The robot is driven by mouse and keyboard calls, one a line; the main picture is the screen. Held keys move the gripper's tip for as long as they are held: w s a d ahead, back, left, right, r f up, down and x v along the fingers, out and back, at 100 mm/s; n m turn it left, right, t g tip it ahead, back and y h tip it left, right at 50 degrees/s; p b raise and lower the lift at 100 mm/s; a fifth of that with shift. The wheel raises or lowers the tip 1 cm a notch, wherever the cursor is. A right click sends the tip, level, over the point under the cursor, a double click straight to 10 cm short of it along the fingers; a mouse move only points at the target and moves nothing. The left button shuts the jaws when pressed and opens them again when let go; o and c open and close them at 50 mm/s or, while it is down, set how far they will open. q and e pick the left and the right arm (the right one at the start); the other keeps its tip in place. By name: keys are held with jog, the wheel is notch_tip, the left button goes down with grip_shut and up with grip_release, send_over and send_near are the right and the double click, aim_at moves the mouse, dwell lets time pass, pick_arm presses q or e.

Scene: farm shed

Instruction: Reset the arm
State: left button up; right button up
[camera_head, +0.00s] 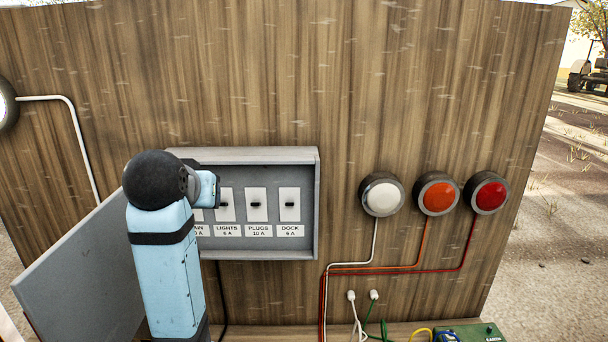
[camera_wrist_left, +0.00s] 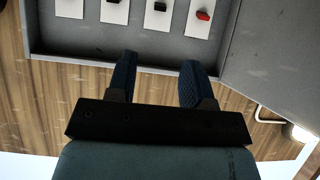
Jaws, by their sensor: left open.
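A grey breaker box (camera_head: 317,205) is fixed to a wooden panel, its door (camera_head: 80,275) swung open at the left. Switches labelled LIGHTS (camera_head: 224,205), PLUGS (camera_head: 256,204) and DOCK (camera_head: 290,204) have black levers. The label at the far left is partly hidden by my left arm and ends in "AIN". In the left wrist view, one switch lever is red (camera_wrist_left: 203,15), nearest the door. My left gripper (camera_wrist_left: 160,70) is open and empty, its two dark blue fingers apart, close to the box's edge. In the head view its fingertips are hidden behind my arm. My right gripper is not in view.
White (camera_head: 382,194), orange (camera_head: 438,194) and red (camera_head: 487,192) round lamps sit right of the box, with wires running down. A green box (camera_head: 482,332) and cables lie below at the right. The open door stands close beside my left arm.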

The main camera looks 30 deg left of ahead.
pick_arm(q)
jog(key=shift+f, duration=0.1)
jog(key=w+d+f+m+t+h, duration=0.1)
jog(key=w+d+f+m+h, duration=0.3)
jog(key=f, duration=1)
jog(key=w+d+f+m+y, duration=0.1)
jog(key=d+f+m, duration=0.35)
jog(key=f, duration=0.85)
jog(key=s+d+f+h, duration=0.1)
jog(key=s+d+f, duration=0.3)
jog(key=s+f, duration=0.2)
jog(key=s+d+f+h, duration=0.2)
jog(key=s+d+f, duration=0.3)
jog(key=f, duration=0.4)
jog(key=s+d+f+h, duration=0.2)
jog(key=s+d+f, duration=0.2)
jog(key=s+f, duration=0.4)
jog(key=shift+d, duration=0.2)
jog(key=shift+s, duration=0.1)
